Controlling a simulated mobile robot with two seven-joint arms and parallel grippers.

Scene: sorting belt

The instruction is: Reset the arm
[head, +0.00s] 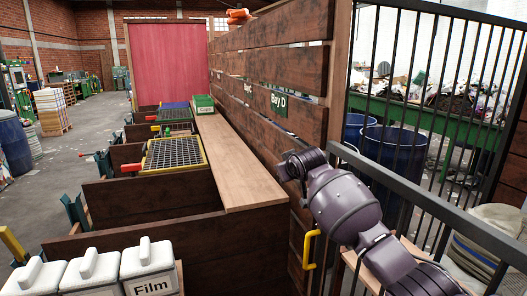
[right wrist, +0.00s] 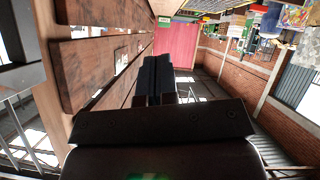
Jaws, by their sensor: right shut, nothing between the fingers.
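My right arm (head: 345,205) comes in from the lower right of the head view. It is bent, with its elbow-like joint beside the slatted wooden wall. My right gripper shows in the right wrist view (right wrist: 157,65), with its two dark fingers together and nothing between them. It is in free air, touching nothing that I can see. The gripper itself cannot be made out in the head view. My left gripper and left arm are not in view.
The slatted wall (head: 290,68) and black railing (head: 430,215) flank my right arm. A wooden ledge (head: 235,165) holds a green box (head: 203,104). Wooden bays with a yellow-framed grid (head: 175,154) lie left. White containers, one labelled Film (head: 150,268), stand in front.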

